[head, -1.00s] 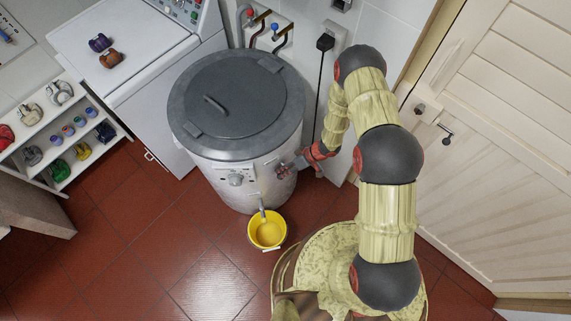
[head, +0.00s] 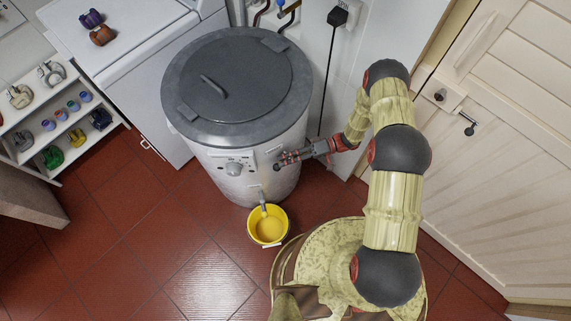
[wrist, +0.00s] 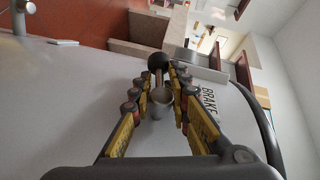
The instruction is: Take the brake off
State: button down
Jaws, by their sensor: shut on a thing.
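The brake lever (wrist: 157,62) has a dark round knob on a short shaft and stands out from a pale cylindrical hub (wrist: 160,103). The word BRAKE (wrist: 208,101) is printed beside it in the wrist view. It is mounted on the front of the round grey washing boiler (head: 232,174). My gripper (wrist: 163,78) has its two fingers closed around the lever's shaft, with the knob just past the fingertips. In the head view my gripper (head: 290,157) reaches in from the right, and the dark knob shows at its tip. The fingers hide part of the shaft.
A yellow bucket (head: 268,226) stands on the red tiled floor below the boiler's tap (head: 263,202). A wooden door (head: 510,110) is at right.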

jog(key=shift+a+m+y+b, duration=0.1)
jog(key=shift+m+y+b, duration=0.2)
jog(key=shift+y+b, duration=0.55)
jog(key=shift+r+g+y+b, duration=0.15)
jog(key=shift+g+y+b, duration=0.15)
jog(key=shift+b, duration=0.25)
jog(key=shift+r, duration=0.1)
jog(key=c, duration=2)
grip_release()
jog(key=shift+a, duration=0.1)
jog(key=shift+o, duration=0.2)
jog(key=v, duration=1.2)
